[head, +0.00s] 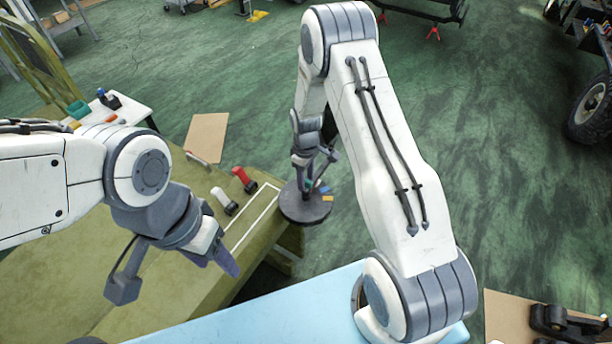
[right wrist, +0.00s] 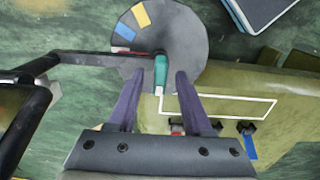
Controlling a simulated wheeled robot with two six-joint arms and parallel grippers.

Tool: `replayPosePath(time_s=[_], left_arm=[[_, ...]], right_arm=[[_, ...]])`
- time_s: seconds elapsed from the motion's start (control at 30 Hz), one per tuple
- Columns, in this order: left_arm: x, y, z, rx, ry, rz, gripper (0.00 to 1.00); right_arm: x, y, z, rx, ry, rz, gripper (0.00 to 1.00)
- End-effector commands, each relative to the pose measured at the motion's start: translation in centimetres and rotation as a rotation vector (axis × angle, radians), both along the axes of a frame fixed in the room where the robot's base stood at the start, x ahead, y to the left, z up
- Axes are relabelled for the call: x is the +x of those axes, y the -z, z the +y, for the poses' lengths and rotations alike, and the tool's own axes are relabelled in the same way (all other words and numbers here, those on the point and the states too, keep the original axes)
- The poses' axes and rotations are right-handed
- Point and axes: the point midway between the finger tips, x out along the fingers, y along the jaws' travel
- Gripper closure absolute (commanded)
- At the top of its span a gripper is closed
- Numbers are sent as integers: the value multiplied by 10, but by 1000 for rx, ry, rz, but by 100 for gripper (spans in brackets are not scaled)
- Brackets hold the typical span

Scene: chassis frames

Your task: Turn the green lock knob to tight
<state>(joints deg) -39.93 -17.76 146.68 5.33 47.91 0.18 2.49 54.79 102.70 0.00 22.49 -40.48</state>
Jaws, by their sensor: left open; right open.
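The green lock knob (right wrist: 161,72) shows in the right wrist view as an upright bar on a round grey dial (right wrist: 185,45). The dial carries a yellow mark (right wrist: 141,16) and a blue mark (right wrist: 124,32); a red strip lies beside the knob. My left gripper (head: 226,262) is open and empty over the bench.
The olive bench (head: 170,290) has a white outlined rectangle. A red-handled clamp (head: 244,178) and a white-and-black one (head: 223,200) stand near it. A dark bar crosses left of the dial in the wrist view. A pale blue surface (head: 260,318) lies in front.

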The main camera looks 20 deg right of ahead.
Motion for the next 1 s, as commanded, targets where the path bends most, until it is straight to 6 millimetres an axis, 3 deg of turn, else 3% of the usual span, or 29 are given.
replayPosePath(time_s=[0.23,0.27,0.37,0.4,0.77,1.0], left_arm=[[0,0,0,0,0,0,45],[0,0,0,0,0,0,45],[0,0,0,0,0,0,45],[0,0,0,0,0,0,45],[0,2,0,0,0,0,45],[0,9,0,0,1,0,45]], right_arm=[[0,1,0,0,0,0,50],[0,1,0,0,0,0,58],[0,1,0,0,0,0,96],[0,1,0,0,0,0,100],[0,1,0,0,33,0,100],[0,2,0,0,163,0,100]])
